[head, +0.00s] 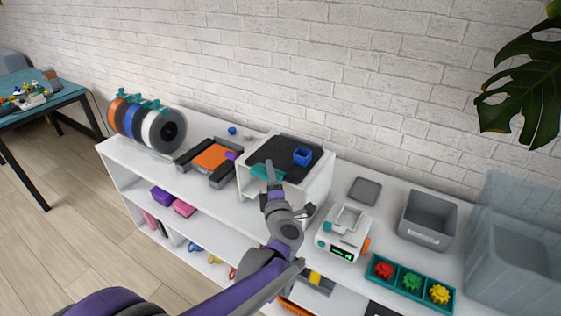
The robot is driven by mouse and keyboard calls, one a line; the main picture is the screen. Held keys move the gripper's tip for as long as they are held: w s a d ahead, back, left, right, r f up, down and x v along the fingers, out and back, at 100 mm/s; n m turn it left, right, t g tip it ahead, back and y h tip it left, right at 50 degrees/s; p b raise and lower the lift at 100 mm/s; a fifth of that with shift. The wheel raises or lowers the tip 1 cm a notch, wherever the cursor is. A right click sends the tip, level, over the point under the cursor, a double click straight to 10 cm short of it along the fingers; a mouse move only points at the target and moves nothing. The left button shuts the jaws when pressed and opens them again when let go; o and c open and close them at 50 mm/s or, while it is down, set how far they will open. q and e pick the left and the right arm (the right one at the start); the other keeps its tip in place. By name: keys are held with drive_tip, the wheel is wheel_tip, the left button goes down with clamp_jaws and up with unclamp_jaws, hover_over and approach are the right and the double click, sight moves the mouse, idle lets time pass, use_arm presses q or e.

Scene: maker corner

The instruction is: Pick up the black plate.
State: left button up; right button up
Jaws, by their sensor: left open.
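The black plate (285,148) lies flat on top of a white box-shaped machine (314,184) at the middle of the shelf top. A small blue open box (302,156) stands on the plate's right part. A teal piece (261,172) shows at the plate's front left edge, partly covered by my gripper. My left gripper (269,170) reaches in from below and is open at this front edge. Its narrow fingers overlap the teal piece in the picture; I cannot tell whether they touch it or the plate. My right gripper is out of view.
Left of the machine are an orange-topped device (211,156) and a rack of filament spools (148,124). To the right stand a white scale (342,232), a grey square (365,191), a grey bin (428,219) and a teal tray of coloured gears (411,283). A brick wall closes the back.

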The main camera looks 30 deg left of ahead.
use_arm(q)
clamp_jaws()
idle(0.3)
wheel_tip(320, 180, up, 10)
drive_tip(key=shift+r+p, duration=0.1)
drive_tip(key=shift+p, duration=0.7)
